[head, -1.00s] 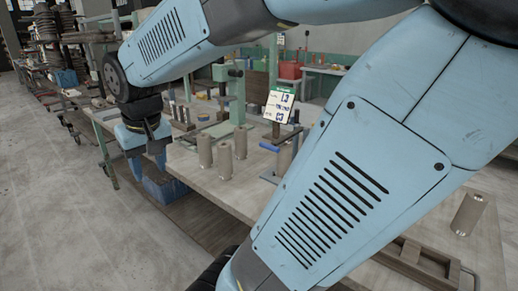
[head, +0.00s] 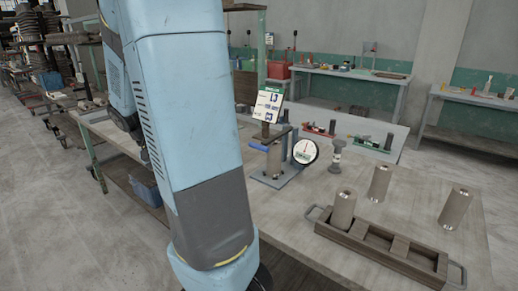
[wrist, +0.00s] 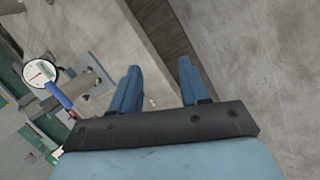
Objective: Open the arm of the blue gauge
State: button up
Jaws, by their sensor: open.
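The blue gauge (head: 278,178) stands on the wooden bench in the head view, with a round white dial (head: 305,151) on its right. A grey cylinder (head: 274,160) stands at the gauge. A dark arm with a blue handle (head: 258,148) lies across its upper part, the handle pointing left. In the wrist view the dial (wrist: 41,73) and blue handle (wrist: 60,97) show at the left. My gripper (wrist: 158,74) is open and empty, its fingers apart from the gauge and to the right of the handle there. In the head view my arm hides the gripper.
A wooden tray (head: 413,262) with metal handles is at the bench's front right, with grey cylinders (head: 378,183) around it. A darker stamp-like piece (head: 337,158) stands right of the dial. A sign (head: 268,105) rises behind the gauge. Red and green devices (head: 370,145) lie farther back.

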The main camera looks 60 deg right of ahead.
jog(key=d+f+m+g+h, duration=0.3)
jog(key=d+f+g, duration=0.25)
jog(key=d, duration=0.45)
jog(key=m+g+h, duration=0.2)
jog(key=g+h, duration=0.4)
send_near(259, 146)
jog(key=x, duration=0.6)
jog(key=f+x, duration=0.1)
jog(key=x, duration=0.3)
jog(key=shift+w+d, duration=0.2)
jog(key=shift+d, duration=0.1)
grip_shut()
